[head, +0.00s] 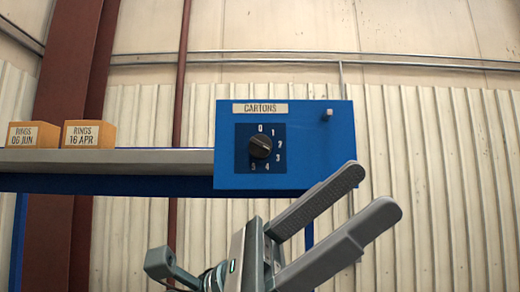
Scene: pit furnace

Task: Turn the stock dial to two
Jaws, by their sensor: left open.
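A blue box (312,163) labelled "CARTONS" is at the right end of the shelf. It carries a black round dial (260,146) on a dark blue plate with numbers from 0 at the top, running clockwise through 1, 2, 3 and 4 to 5 at the lower left. The dial's pointer is too small to read surely. My left gripper (363,191) is open and empty, its two grey fingers spread below and to the right of the dial, apart from it in the picture. My right gripper is not in view.
A grey-topped shelf (150,156) with a blue edge runs left from the box. Two orange boxes, "RINGS 06 JUN" (32,135) and "RINGS 16 APR" (89,134), sit on it. A small grey knob (327,114) is at the blue box's upper right.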

